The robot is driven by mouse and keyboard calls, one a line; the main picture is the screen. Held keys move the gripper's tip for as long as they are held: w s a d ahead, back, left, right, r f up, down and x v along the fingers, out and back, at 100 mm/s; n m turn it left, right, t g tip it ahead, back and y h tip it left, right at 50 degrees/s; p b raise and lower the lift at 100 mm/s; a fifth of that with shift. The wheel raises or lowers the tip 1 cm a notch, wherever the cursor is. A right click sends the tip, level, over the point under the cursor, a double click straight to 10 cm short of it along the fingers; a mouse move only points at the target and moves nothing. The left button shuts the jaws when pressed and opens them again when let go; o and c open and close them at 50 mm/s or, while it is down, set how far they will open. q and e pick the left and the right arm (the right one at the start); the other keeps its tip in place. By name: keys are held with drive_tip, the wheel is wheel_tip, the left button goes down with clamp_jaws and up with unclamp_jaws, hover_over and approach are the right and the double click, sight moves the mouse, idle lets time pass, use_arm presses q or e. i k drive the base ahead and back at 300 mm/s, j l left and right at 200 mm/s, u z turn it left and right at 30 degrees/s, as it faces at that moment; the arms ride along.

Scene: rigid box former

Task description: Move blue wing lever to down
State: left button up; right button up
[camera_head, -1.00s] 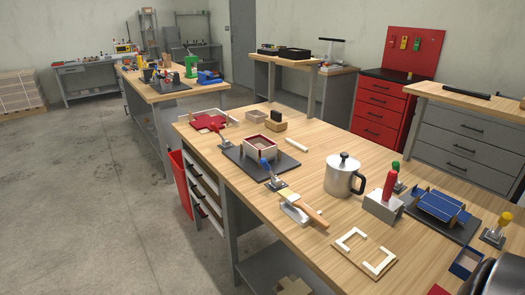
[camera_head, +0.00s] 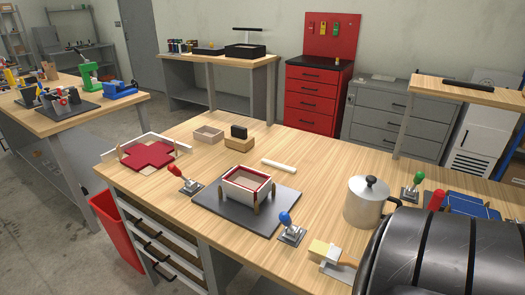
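The blue-knobbed lever (camera_head: 285,219) stands on a small metal base on the wooden bench, at the front right corner of the dark plate. Its knob is raised above the base and leans a little left. A red-knobbed lever (camera_head: 176,172) stands to the left of the plate. Between them a white, red-lined box (camera_head: 246,188) sits on the dark plate (camera_head: 213,205). Neither gripper shows; a large black part of my own body fills the lower right and hides that part of the bench.
A metal pot (camera_head: 364,202) and a green-knobbed lever (camera_head: 417,181) stand to the right. A yellow-and-white brush-like tool (camera_head: 325,250) lies near the front. A red cross-shaped sheet (camera_head: 147,156) lies at the left. A white rod (camera_head: 279,166) lies behind the plate.

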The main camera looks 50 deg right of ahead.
sight(284, 218)
drive_tip(key=i+l+z, duration=0.1)
drive_tip(key=i+z, duration=0.35)
drive_tip(key=i, duration=0.6)
drive_tip(key=u, duration=8.6)
